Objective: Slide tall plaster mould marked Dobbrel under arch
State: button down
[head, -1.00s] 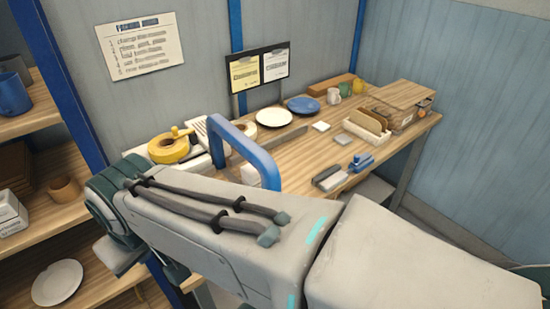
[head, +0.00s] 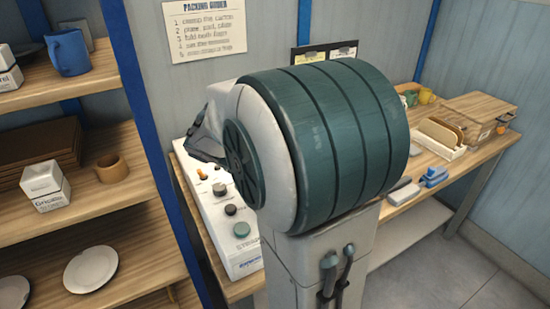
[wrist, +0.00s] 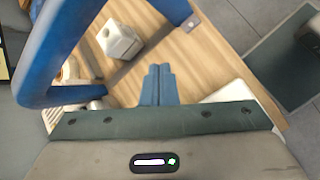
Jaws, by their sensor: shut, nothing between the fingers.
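My gripper (wrist: 158,85) is shut and empty in the wrist view, its blue fingers together above the wooden bench top. A white block-like mould (wrist: 118,38) stands on the bench beyond the fingertips, slightly left, apart from them. Small dark marks show on it, but I cannot read a name. The blue arch (wrist: 62,35) fills the left of the wrist view, with one foot (wrist: 190,22) on the bench at the top. The block shows between its bars; I cannot tell whether it is beneath it. In the head view my arm hides the arch and gripper.
A white panel with knobs (head: 243,252) stands at the bench's left end. Shelves at left hold a lettered white block (head: 45,187), a brown cup (head: 112,168) and plates (head: 91,269). A wooden crate (head: 480,115) and blue object (head: 433,177) sit on the bench's right side.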

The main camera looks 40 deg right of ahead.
jog(key=w+d+f+n+h+b, duration=0.55)
jog(key=w+d+f+n, duration=0.25)
jog(key=w+d+f, duration=0.25)
jog(key=shift+g, duration=0.4)
jog(key=d, duration=0.3)
jog(key=s+d+p, duration=0.1)
jog(key=d, duration=0.3)
jog(key=s+d, duration=0.1)
jog(key=d, duration=0.3)
jog(key=shift+d+p, duration=0.25)
jog(key=shift+p, duration=0.15)
jog(key=shift+s+d+f, duration=0.1)
jog(key=shift+d+f, duration=0.2)
jog(key=shift+a+f, duration=0.1)
jog(key=shift+f, duration=0.6)
